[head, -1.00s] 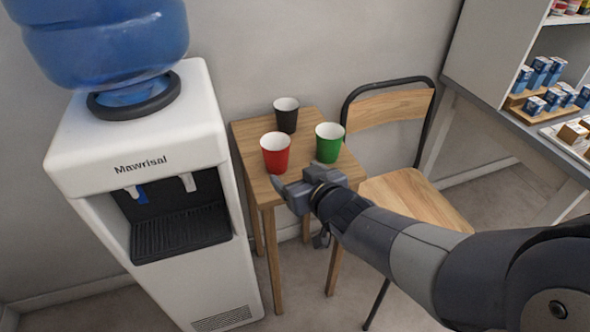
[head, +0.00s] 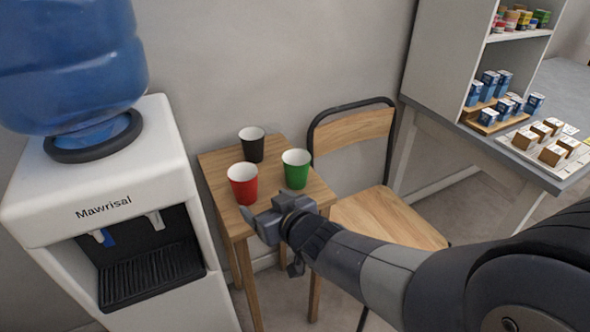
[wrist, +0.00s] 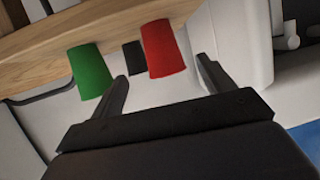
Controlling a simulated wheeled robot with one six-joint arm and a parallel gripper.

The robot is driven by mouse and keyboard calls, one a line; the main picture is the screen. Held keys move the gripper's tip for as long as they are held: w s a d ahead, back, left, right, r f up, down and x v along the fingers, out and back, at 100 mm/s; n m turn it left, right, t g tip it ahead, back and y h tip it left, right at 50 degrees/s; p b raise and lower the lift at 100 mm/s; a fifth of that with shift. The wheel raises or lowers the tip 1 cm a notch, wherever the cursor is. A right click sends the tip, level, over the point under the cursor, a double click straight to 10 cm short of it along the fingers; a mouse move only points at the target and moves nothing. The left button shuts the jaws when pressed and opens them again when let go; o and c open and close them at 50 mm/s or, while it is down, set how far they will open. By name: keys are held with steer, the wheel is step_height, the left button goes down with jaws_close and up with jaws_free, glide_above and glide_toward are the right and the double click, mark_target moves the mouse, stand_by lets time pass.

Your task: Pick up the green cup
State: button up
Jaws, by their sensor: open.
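The green cup (head: 296,170) stands upright on the right part of a small wooden table (head: 222,172). In the wrist view the green cup (wrist: 89,71) is left of my open fingers. My gripper (head: 262,216) is at the table's front edge, in front of the cups, and empty. In the wrist view my gripper (wrist: 165,85) has its two fingers apart, with the red cup (wrist: 163,50) beyond the gap between them. The red cup also shows in the head view (head: 243,184), left of the green cup. A black cup (head: 252,146) stands behind them both.
A white water dispenser (head: 100,180) with a blue bottle stands close on the left of the table. A wooden chair (head: 385,215) with a dark frame stands close on the right. A counter with shelves and boxes (head: 486,120) is at the far right.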

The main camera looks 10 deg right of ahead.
mark_target(297, 173)
steer(key=shift+o, duration=0.4)
steer(key=shift+n, duration=0.3)
steer(key=w+d+p, duration=0.1)
steer(key=d, duration=0.1)
steer(key=w+d+r+p, duration=0.1)
steer(key=w+d+p, duration=0.1)
steer(key=w+d+r+p, duration=0.1)
steer(key=d+p, duration=0.1)
steer(key=d, duration=0.1)
steer(key=shift+w, duration=0.35)
steer(key=d+f+g+p, duration=0.1)
steer(key=d+p, duration=0.2)
steer(key=d, duration=0.3)
steer(key=b+x, duration=0.1)
steer(key=x, duration=0.4)
steer(key=b+x, duration=0.1)
steer(key=x, duration=0.5)
steer(key=shift+a+f+b, duration=0.1)
steer(key=shift+f+b, duration=0.2)
steer(key=shift+b, duration=0.05)
steer(key=shift+c, duration=0.3)
steer(key=c, duration=1)
